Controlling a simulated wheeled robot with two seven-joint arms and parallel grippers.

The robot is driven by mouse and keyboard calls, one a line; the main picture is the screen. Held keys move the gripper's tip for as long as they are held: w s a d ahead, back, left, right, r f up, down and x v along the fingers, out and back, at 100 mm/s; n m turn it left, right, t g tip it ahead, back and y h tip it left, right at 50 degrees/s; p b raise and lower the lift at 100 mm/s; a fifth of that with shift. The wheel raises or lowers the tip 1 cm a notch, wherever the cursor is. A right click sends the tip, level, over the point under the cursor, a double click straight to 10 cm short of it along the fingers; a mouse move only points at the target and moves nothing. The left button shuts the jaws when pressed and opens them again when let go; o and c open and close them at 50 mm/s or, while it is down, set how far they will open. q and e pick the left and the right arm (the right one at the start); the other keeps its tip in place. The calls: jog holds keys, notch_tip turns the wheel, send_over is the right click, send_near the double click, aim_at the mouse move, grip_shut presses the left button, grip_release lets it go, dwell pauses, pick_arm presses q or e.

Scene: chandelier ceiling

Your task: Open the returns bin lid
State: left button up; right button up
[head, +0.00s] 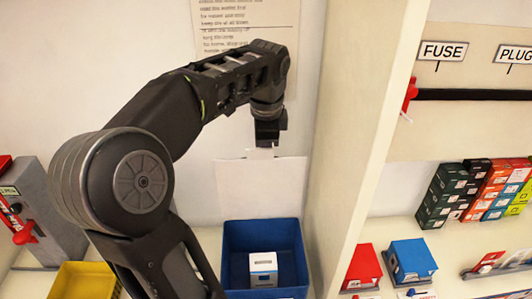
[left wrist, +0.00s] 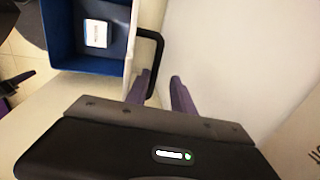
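The returns bin is a blue open-topped box (head: 234,239), also at the upper left of the left wrist view (left wrist: 62,52). Its pale lid (head: 262,190) stands raised at the back of the bin, so the inside shows. A white box (head: 263,268) sits inside. The lid's black handle (left wrist: 157,48) shows in the left wrist view. My left gripper (left wrist: 160,92) is open, with one purple finger on each side of the handle bar; contact is unclear. In the head view the left gripper (head: 265,145) is at the lid's top edge. My right gripper is out of view.
A yellow bin (head: 85,281) stands left of the blue bin. A white upright divider (head: 350,150) rises just to its right. Beyond it are shelves with red and blue boxes (head: 410,258) and stacked cartons (head: 447,192). A grey case (head: 48,205) is at far left.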

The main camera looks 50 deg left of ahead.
pick_arm(q)
jog(key=shift+o, duration=0.8)
jog(key=shift+a+f, duration=0.1)
jog(key=shift+f, duration=0.3)
jog(key=shift+r, duration=0.1)
jog(key=r, duration=0.2)
jog(key=r+p, duration=0.1)
jog(key=r, duration=0.1)
jog(key=d+r+p, duration=0.1)
jog(key=r, duration=0.2)
jog(key=shift+s+r, duration=0.1)
jog(key=shift+s, duration=0.3)
jog(key=shift+d+r+p, duration=0.2)
jog(key=shift+r+p, duration=0.35)
jog(key=shift+p, duration=0.1)
